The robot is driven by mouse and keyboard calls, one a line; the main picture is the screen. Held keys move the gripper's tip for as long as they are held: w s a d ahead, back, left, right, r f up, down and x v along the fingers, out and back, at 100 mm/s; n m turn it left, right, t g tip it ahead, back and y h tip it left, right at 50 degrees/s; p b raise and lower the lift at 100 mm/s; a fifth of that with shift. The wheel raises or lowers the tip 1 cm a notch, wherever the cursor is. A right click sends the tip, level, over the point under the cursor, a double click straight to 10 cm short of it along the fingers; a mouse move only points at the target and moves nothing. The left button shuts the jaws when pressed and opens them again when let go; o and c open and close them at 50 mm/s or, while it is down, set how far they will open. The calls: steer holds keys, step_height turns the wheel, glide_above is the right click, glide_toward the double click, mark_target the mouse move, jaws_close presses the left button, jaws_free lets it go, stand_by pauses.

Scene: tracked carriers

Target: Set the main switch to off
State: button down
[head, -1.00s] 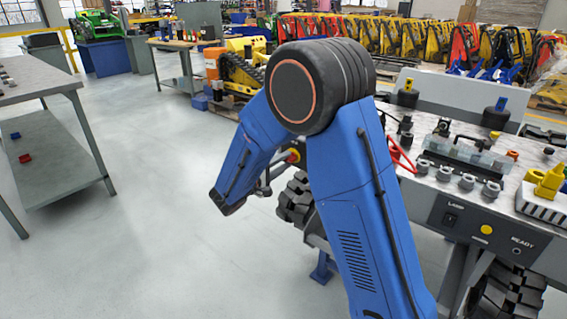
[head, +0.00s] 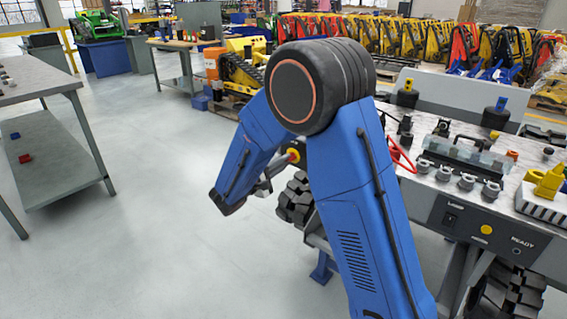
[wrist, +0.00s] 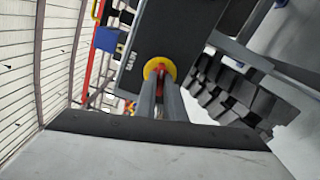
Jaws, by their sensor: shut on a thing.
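The main switch is a red knob on a yellow round plate. In the wrist view the switch (wrist: 150,71) sits on a dark panel (wrist: 190,25), straight ahead of my gripper (wrist: 160,84). The two grey fingers are close together with their tips on the red knob, which they partly hide. In the head view the switch (head: 293,155) shows at the left end of the workbench, just right of my gripper (head: 279,168). My forearm hides part of this area. The knob's exact angle and any markings on the plate cannot be read.
A black treaded tyre or track (wrist: 235,95) lies close to the right of the panel in the wrist view. The workbench (head: 400,187) carries clamps, fittings and a LASER/READY control panel (head: 480,229). Open floor (head: 140,235) lies to the left, before a grey shelf table (head: 60,165).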

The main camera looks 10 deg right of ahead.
steer(key=shift+f+n, duration=0.1)
steer(key=shift+n, duration=7.2)
steer(key=c, duration=1.8)
jaws_free()
steer(key=shift+c, duration=0.2)
steer(key=shift+a, duration=0.15)
steer(key=v, duration=1.7)
steer(key=shift+s, duration=0.15)
